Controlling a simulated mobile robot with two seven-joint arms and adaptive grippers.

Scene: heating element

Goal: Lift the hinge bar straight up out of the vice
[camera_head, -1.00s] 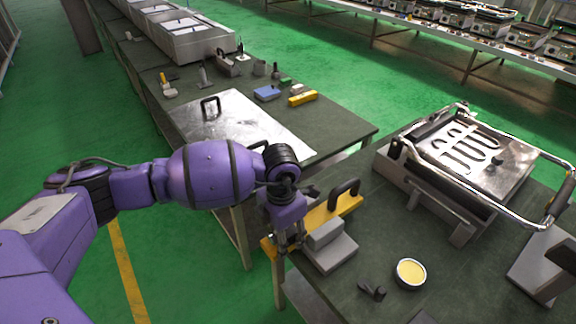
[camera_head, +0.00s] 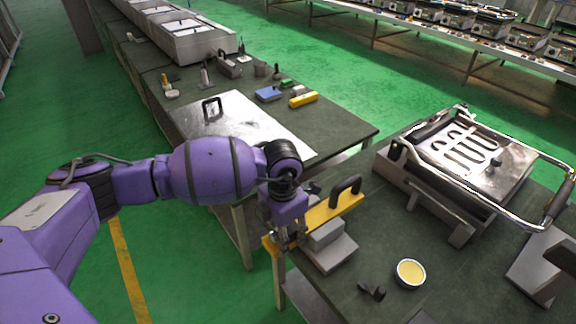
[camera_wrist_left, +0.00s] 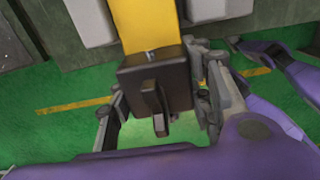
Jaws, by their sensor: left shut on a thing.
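The hinge bar (camera_head: 322,217) is a long yellow bar with a black arched handle on its right part. It lies level in the grey vice (camera_head: 331,252) at the table's near left corner. My left gripper (camera_head: 289,238) is at the bar's left end, pointing down. In the left wrist view the yellow bar (camera_wrist_left: 149,26) ends in a dark block (camera_wrist_left: 155,82), with the fingers of my left gripper (camera_wrist_left: 160,115) on either side. The gripper is shut on this end of the bar. The jaw contact is partly hidden. My right gripper is not in view.
A grill-like appliance (camera_head: 470,158) with a metal frame stands at right on the table. A round yellow-filled tin (camera_head: 410,273) and a small dark part (camera_head: 371,290) lie nearer. A second table (camera_head: 240,125) with a metal plate stands behind. Green floor lies left.

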